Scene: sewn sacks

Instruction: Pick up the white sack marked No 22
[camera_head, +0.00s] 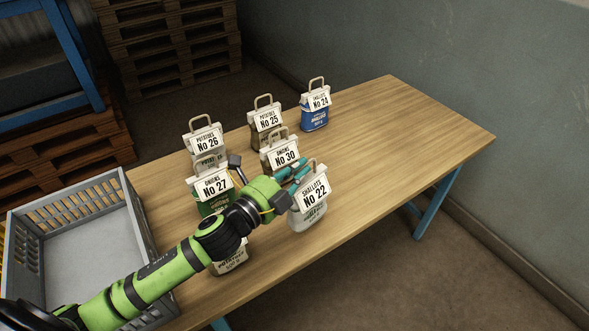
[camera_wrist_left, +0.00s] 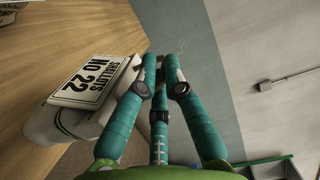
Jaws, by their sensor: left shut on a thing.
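The white sack marked No 22 (camera_head: 306,217) is near the table's front edge, upright, with a "Shallots" label card and a beige loop handle on top. In the left wrist view the sack (camera_wrist_left: 48,126) lies left of my fingers, with its label sideways. My left gripper (camera_head: 299,170) reaches in from the left at the height of the handle. In the wrist view its teal fingers (camera_wrist_left: 161,68) come together at the handle and are shut on it. The fingers partly hide the handle. I cannot tell whether the sack's base touches the table. My right gripper is not in view.
Sacks No 30 (camera_head: 280,155), No 27 (camera_head: 212,186), No 26 (camera_head: 204,142), No 25 (camera_head: 266,120) and No 24 (camera_head: 314,118) stand close by on the table (camera_head: 400,130). Another sack (camera_head: 230,263) is partly behind my arm. A grey crate (camera_head: 133,208) is at left. The table's right end is clear.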

